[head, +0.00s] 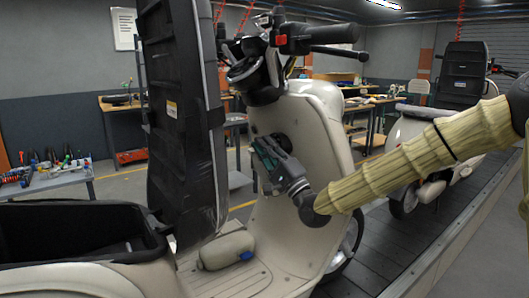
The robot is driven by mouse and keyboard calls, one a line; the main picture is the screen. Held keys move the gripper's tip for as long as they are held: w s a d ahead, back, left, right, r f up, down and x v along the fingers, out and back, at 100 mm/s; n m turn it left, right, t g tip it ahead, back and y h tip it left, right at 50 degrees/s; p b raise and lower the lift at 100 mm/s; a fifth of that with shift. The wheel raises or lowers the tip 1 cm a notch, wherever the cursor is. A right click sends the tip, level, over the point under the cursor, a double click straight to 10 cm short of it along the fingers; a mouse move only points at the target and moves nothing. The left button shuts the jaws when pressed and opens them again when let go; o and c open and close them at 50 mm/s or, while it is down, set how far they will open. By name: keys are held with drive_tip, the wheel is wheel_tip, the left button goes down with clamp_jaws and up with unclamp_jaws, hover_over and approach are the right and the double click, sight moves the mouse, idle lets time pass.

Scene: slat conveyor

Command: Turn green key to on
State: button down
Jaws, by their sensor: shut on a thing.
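A cream scooter (318,130) stands in front of me with its leg shield facing me. My gripper (264,148) is at the inner face of the leg shield, below the handlebar, beside a dark round fitting there. It is shut on the green key, which the fingers hide almost wholly. The key's angle cannot be told from this view.
The scooter's black seat (180,110) stands raised on the left, above an open black storage bin (75,225). The handlebar (305,42) is above my gripper. A second scooter (420,140) stands behind on the slat conveyor (400,240). Workbenches with tools line the back.

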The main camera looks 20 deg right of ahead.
drive_tip(key=shift+f+t+b, duration=0.15)
drive_tip(key=shift+t+b, duration=0.45)
drive_tip(key=shift+b, duration=1.35)
drive_tip(key=shift+y, duration=0.3)
drive_tip(key=c, duration=1.5)
unclamp_jaws()
drive_tip(key=v, duration=1.1)
drive_tip(key=shift+s+f, duration=0.25)
drive_tip(key=shift+s, duration=0.05)
drive_tip(key=shift+d, duration=0.1)
